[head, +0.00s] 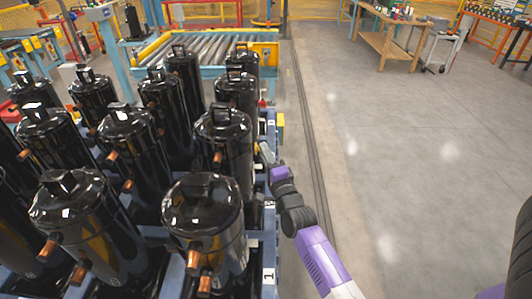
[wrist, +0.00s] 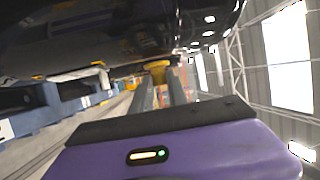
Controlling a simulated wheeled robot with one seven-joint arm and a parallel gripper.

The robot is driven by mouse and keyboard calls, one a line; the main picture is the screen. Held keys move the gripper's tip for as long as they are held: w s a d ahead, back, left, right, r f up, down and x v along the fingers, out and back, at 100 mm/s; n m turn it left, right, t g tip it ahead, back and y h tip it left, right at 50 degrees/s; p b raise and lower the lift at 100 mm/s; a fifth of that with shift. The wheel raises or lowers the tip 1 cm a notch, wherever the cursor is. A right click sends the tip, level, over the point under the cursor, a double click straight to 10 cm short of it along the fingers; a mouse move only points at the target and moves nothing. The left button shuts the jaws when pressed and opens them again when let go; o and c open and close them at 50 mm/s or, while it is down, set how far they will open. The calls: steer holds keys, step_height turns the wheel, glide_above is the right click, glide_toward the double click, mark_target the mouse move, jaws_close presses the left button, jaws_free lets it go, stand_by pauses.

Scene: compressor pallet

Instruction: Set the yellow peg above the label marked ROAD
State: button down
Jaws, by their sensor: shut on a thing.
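My gripper (head: 266,153) is at the right side of the blue pallet (head: 257,281), close to a black compressor. In the wrist view its two grey fingers (wrist: 161,90) reach forward and are shut on the yellow peg (wrist: 157,66). The peg shows as a round yellow end at the fingertips, just under a dark overhanging surface. I cannot make out the peg in the head view. White labels are on the pallet's side, one reading 1 (head: 268,276). I cannot read ROAD on any label.
Several black compressors (head: 203,215) with copper stubs stand on the pallet, left of my arm. A yellow block (head: 281,125) is just beyond my gripper. A roller conveyor (head: 190,52) is behind. The grey floor on the right is open up to a wooden table (head: 388,35).

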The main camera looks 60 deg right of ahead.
steer(key=shift+w+a+p, duration=0.15)
steer(key=shift+w+p, duration=0.15)
steer(key=shift+p, duration=0.1)
stand_by(0.3)
steer(key=c, duration=1.2)
jaws_free()
steer(key=v, duration=0.8)
